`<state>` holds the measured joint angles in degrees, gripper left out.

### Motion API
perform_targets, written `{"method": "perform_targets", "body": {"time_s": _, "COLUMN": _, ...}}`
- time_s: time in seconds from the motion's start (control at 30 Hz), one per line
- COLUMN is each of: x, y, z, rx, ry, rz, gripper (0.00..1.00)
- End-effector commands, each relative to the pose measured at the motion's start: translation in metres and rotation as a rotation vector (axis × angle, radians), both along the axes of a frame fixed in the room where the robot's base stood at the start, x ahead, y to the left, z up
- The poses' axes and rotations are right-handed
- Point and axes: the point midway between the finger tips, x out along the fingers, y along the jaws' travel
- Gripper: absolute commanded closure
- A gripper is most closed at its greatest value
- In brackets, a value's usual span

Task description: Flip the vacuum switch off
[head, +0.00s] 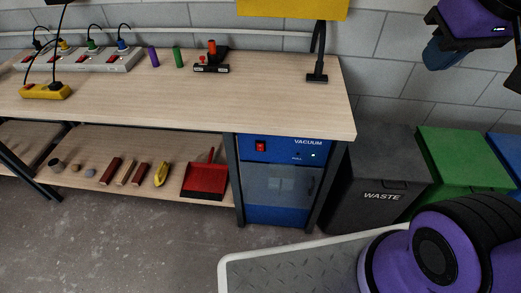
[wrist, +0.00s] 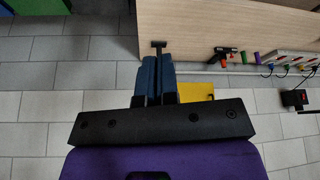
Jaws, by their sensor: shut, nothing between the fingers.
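The blue vacuum cabinet (head: 277,215) stands under the right end of the workbench, with "VACUUM" lettered on its upper panel. Its red rocker switch (head: 260,146) is on the left of that panel. Which way the rocker is tipped is too small to tell. My gripper (head: 436,60) is high at the upper right, well apart from the cabinet, above the bins. In the wrist view my gripper's blue fingers (wrist: 157,65) are together and empty. The vacuum switch is not visible in the wrist view.
The workbench top (head: 200,95) overhangs the cabinet. A black waste bin (head: 375,165) and a green bin (head: 455,160) stand to its right. A red dustpan (head: 205,182) lies on the lower shelf. Power strips and tools line the bench's back. Floor before the cabinet is partly open.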

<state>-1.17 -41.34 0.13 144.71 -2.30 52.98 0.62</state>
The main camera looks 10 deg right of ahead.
Motion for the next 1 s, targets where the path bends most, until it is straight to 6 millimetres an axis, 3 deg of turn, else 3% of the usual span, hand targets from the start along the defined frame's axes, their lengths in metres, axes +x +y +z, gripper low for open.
{"method": "perform_targets", "body": {"time_s": 0.63, "x": 0.072, "y": -0.011, "z": -0.06, "rx": -0.431, "ry": 0.412, "rz": 0.252, "gripper": 1.0}}
{"method": "perform_targets", "body": {"time_s": 1.0, "x": 0.119, "y": -0.004, "z": -0.098, "rx": -0.721, "ry": 0.591, "rz": 0.431, "gripper": 1.0}}
